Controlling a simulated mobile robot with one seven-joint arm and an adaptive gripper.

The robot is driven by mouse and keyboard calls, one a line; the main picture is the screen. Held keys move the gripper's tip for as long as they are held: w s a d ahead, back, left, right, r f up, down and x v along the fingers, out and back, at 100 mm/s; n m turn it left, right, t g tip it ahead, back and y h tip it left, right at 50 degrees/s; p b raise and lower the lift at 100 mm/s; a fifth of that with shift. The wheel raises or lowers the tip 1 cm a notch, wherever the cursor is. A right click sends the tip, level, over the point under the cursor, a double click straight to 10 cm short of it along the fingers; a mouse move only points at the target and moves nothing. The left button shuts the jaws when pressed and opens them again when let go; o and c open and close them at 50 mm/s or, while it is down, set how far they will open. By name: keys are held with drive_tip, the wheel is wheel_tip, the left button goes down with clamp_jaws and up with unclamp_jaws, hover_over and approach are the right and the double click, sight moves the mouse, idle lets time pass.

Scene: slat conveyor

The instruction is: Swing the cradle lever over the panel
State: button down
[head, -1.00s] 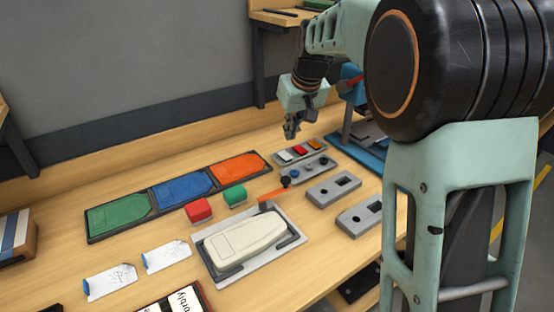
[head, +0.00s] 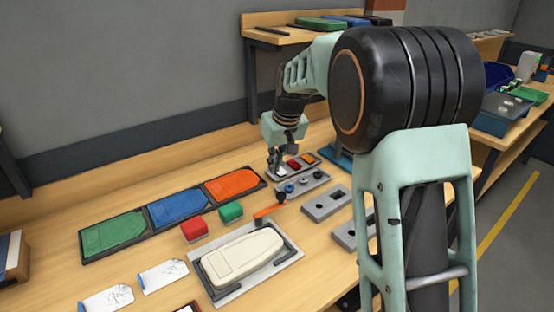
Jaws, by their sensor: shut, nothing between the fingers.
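The cradle (head: 282,270) is a grey plate with dark rails on the bench, and a cream panel (head: 240,255) lies in it. The orange cradle lever (head: 268,211) stands at the cradle's far end, with a black knob (head: 281,197) at its right end. The lever points off to the side and does not lie across the panel. My gripper (head: 277,170) is shut and empty, pointing down beyond the lever. It is at the left end of a grey button box (head: 311,169); I cannot tell whether it touches it.
A grey box with knobs (head: 302,183) lies between my gripper and the lever. Red (head: 194,230) and green (head: 230,212) blocks sit left of the lever. A tray with green, blue and orange panels (head: 233,185) lies behind. Grey socket blocks (head: 325,204) are at right.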

drive_tip(key=f, duration=0.1)
drive_tip(key=s+f, duration=0.1)
drive_tip(key=f, duration=0.1)
drive_tip(key=s+d+f, duration=0.1)
drive_tip(key=f, duration=0.1)
drive_tip(key=shift+f, duration=0.2)
idle(0.3)
